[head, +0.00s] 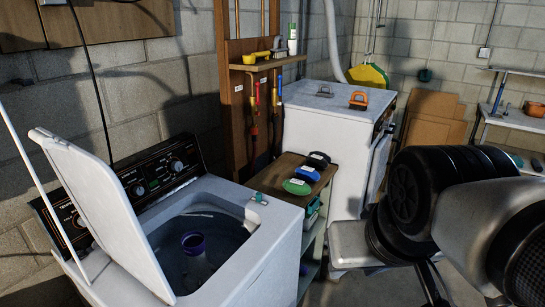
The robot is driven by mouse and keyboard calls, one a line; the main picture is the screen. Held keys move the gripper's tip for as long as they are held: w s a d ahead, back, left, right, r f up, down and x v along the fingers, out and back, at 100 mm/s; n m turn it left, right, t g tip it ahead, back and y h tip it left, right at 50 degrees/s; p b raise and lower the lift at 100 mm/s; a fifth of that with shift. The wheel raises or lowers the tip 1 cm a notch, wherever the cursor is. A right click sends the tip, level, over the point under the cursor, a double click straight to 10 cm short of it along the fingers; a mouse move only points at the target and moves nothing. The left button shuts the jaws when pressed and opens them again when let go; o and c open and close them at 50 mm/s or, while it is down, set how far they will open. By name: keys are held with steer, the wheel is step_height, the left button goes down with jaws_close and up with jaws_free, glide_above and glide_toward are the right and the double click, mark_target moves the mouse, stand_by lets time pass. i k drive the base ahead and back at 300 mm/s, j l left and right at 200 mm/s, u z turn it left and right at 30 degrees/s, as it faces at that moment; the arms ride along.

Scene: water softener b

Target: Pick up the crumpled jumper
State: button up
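I cannot make out a crumpled jumper anywhere in the head view. The open washing machine (262,227) stands at the front left with its lid (95,205) raised. Its tub (215,262) shows a dark interior and an agitator with a purple cap (193,241); I see no cloth in the visible part. My arm fills the right side, large and close, and hides part of the floor and bench there. My gripper is not visible.
A low shelf unit (270,207) with several small items, including a green disc (297,187), stands beside the washer. A second white appliance (325,130) behind it carries an orange clamp (358,101). Cardboard (428,125) leans at the back wall. A bench (512,118) stands at far right.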

mark_target(295, 186)
steer(key=u, duration=0.3)
steer(key=i+l+u, duration=0.1)
steer(key=l+u, duration=0.25)
steer(key=i+l+u, duration=0.1)
steer(key=u, duration=0.3)
steer(key=l+u, duration=0.6)
steer(key=l, duration=0.75)
steer(key=k+l+u, duration=0.1)
steer(key=l+u, duration=0.15)
steer(key=l, duration=0.8)
steer(key=i+l+z, duration=0.1)
steer(key=l, duration=0.1)
